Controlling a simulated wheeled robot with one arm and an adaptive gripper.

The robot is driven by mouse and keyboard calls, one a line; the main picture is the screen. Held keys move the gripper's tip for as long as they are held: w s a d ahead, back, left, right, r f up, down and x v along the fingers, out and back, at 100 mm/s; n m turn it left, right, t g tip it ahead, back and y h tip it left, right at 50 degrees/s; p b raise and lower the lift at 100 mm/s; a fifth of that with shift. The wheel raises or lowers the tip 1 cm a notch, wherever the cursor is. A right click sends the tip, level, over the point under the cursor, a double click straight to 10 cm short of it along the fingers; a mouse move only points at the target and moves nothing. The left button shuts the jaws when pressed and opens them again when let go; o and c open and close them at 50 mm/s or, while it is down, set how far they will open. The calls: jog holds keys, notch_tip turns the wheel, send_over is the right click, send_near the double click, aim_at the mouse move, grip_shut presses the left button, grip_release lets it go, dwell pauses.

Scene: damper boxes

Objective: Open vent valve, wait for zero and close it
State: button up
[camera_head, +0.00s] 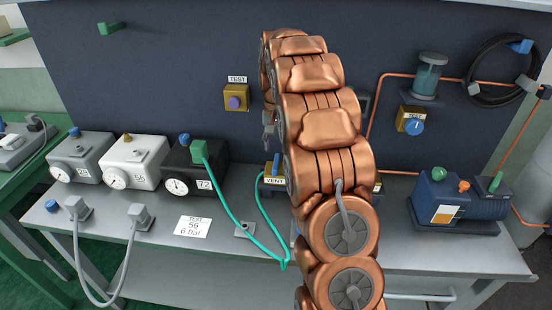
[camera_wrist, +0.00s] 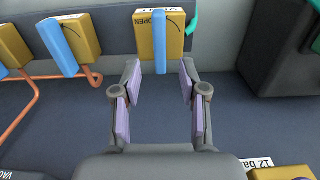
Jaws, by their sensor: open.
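The vent valve is a yellow block (camera_wrist: 178,35) with a long blue handle (camera_wrist: 160,45) on its front, near the top middle of the wrist view. A white label on it is partly cut off, and OPEN is printed beside the handle. In the head view the VENT label (camera_head: 274,181) shows just left of my arm, which hides part of the valve. My gripper (camera_wrist: 161,78) is open, with its fingertips on either side of the handle's near end; I cannot tell whether they touch it. The dark box marked 72 (camera_head: 200,170) has a gauge (camera_head: 177,187) whose reading is too small to tell.
A second valve handle (camera_wrist: 60,45) with copper pipes stands left of my gripper in the wrist view. A green hose (camera_head: 240,222) loops from the dark box towards the vent valve.

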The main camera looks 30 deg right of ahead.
aim_at(276, 161)
jog(key=shift+f+p, duration=0.85)
jog(key=shift+f, duration=2.2)
grip_shut()
